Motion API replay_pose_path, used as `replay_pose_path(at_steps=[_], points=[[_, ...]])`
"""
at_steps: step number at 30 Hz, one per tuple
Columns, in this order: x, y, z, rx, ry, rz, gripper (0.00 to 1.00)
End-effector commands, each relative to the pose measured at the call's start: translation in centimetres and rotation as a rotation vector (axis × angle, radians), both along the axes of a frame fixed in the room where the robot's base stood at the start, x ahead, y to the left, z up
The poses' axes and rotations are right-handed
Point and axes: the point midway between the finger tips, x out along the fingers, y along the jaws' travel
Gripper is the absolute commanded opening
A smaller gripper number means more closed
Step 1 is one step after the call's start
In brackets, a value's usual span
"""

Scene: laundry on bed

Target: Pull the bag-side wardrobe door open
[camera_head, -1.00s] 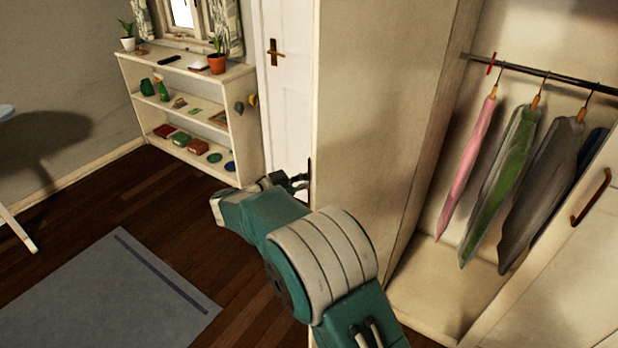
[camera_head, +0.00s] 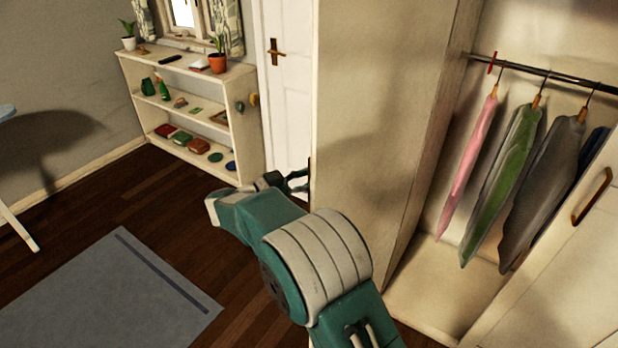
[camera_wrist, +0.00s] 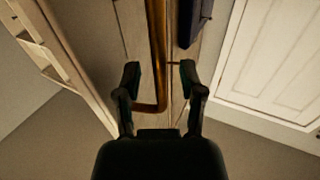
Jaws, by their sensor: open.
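A tall cream wardrobe door (camera_head: 365,120) stands swung out in the head view, beside the open compartment. Its outer face is turned away there. In the wrist view a brass bar handle (camera_wrist: 157,55) runs down between the fingers of my gripper (camera_wrist: 160,76). The fingers are open, one on each side of the bar, and contact cannot be told. In the head view my gripper (camera_head: 290,182) is at the door's left edge, partly hidden by my arm. A second wardrobe door (camera_head: 560,270) with a brown handle (camera_head: 592,197) is at the right.
Pink, green and grey clothes hang from a rail (camera_head: 540,72) in the compartment. A white shelf unit (camera_head: 200,88) and a white room door (camera_head: 288,95) stand behind.

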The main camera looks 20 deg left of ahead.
Motion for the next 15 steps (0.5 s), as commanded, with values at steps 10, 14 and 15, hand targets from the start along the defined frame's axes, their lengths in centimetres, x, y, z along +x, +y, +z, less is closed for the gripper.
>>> replay_pose_path(at_steps=[10, 14, 15], points=[[-5.0, 5.1, -0.2, -0.001, 0.001, 0.003, 0.51], [-6.6, 6.6, -0.2, -0.001, 0.001, 0.002, 0.51], [-6.9, 7.0, -0.2, -0.001, 0.002, 0.003, 0.51]])
